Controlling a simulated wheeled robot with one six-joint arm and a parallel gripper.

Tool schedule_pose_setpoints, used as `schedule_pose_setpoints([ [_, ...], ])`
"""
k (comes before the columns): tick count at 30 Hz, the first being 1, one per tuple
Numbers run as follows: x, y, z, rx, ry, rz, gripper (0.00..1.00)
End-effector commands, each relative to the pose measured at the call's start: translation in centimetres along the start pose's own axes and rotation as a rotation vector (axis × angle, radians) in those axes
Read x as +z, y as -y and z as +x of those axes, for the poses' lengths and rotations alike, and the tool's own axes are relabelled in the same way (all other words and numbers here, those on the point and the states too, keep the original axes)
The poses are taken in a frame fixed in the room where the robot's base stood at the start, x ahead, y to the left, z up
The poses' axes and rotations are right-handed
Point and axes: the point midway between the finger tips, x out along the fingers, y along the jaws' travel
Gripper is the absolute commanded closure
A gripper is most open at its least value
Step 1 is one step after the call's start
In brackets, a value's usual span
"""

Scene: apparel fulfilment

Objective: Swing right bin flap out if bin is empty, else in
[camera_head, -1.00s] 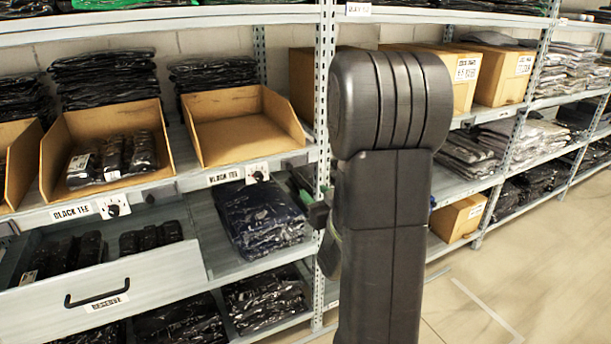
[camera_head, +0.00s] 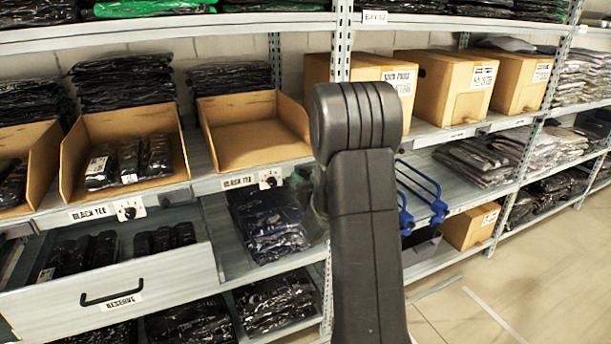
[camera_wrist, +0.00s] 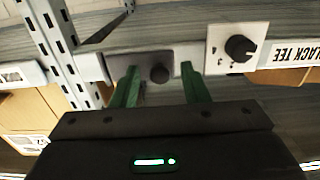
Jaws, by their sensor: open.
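The right bin (camera_head: 265,143), an open cardboard bin on the middle shelf, is empty in the head view. The left bin (camera_head: 80,150) holds several black packets. My gripper (camera_wrist: 159,68) is open in the wrist view, its green fingers on either side of a dark plate with a round knob (camera_wrist: 160,73) at the shelf edge. I cannot tell whether the fingers touch it. A light dial plate (camera_wrist: 217,58) with a black knob is beside it; the right bin's dial (camera_head: 270,179) shows in the head view. My arm hides the gripper there. I cannot make out a flap for certain.
A perforated shelf post (camera_wrist: 60,45) stands close to my gripper. Blue bent rods (camera_head: 425,190) stick out right of my arm. A reserve drawer (camera_head: 110,280) stands out at the lower left. Closed cartons (camera_head: 445,82) fill the right shelf. The floor at right is clear.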

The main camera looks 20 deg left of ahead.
Motion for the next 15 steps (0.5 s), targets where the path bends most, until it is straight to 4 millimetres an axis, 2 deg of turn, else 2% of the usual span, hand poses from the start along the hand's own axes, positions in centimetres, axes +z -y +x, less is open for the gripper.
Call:
schedule_pose_setpoints([
  [9,0.01,-0.02,0.27,0.0,0.0,0.0,0.59],
  [15,0.0,-0.02,0.26,0.0,0.0,0.0,0.98],
])
